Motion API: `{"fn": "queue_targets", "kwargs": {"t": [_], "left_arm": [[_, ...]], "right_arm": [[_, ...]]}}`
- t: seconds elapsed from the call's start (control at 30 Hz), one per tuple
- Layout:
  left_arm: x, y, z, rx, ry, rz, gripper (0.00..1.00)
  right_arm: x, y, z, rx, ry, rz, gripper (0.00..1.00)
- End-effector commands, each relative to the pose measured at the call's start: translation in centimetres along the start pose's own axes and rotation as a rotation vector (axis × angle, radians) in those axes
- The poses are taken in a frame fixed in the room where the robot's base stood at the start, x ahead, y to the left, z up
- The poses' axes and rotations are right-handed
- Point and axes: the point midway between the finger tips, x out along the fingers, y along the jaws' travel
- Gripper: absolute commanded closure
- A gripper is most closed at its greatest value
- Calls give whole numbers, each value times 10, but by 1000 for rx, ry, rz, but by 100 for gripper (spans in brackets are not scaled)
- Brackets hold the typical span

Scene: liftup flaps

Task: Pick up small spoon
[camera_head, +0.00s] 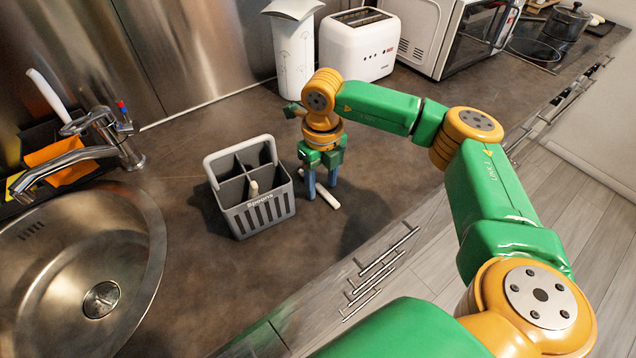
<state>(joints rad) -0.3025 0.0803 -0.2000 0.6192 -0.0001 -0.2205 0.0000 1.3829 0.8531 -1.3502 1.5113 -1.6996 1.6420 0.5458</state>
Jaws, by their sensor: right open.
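A small pale spoon (328,197) lies on the dark countertop, right of the grey caddy (265,214). Only part of it shows, as my gripper covers its far end. My right gripper (320,192) points down over the spoon with its fingers apart, at about counter height. I cannot tell whether the fingers touch it. The caddy is marked "Spoons", has compartments and a raised handle, and holds another pale utensil (253,190). My left gripper is not in view.
A sink (140,230) with a tap (95,150) is at the left. A white container (294,60), toaster (358,48) and microwave (440,40) stand at the back. The counter's front edge with drawer handles (380,265) runs below my arm.

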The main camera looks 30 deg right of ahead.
Motion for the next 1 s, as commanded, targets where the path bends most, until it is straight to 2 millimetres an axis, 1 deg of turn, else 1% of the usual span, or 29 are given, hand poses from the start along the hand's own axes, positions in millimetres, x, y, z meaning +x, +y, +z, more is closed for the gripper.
{"fn": "queue_targets", "kwargs": {"t": [0.1, 0.13, 0.17, 0.2, 0.27, 0.3, 0.33, 0.67, 0.77, 0.87, 0.9, 0.93, 1.0], "left_arm": [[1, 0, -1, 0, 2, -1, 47], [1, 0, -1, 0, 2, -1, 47], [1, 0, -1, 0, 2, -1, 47], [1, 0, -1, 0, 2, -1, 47], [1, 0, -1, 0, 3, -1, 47], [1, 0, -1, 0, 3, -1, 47], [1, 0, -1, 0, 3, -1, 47], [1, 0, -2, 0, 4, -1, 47], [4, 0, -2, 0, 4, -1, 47], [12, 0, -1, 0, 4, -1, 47], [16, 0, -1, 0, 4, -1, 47], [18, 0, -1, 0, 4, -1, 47], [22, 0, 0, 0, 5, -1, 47]], "right_arm": [[0, 0, 0, 0, 0, 0, 45], [0, 0, 0, 0, 0, 0, 48], [0, 0, 0, 0, 0, 1, 56], [0, 0, 0, -1, 0, 1, 67], [0, 0, 0, -1, 0, 1, 83], [0, 0, 0, -1, 0, 1, 94], [0, 0, 0, -1, 0, 1, 100], [0, 0, 0, -1, -1, 1, 100], [-4, 1, 1, -1, -2, 2, 100], [-17, 1, 1, -2, -5, 2, 100], [-25, 1, 2, -2, -7, 2, 100], [-33, 2, -2, -4, -7, 3, 100], [-50, 6, -18, -7, -9, -1, 100]]}}
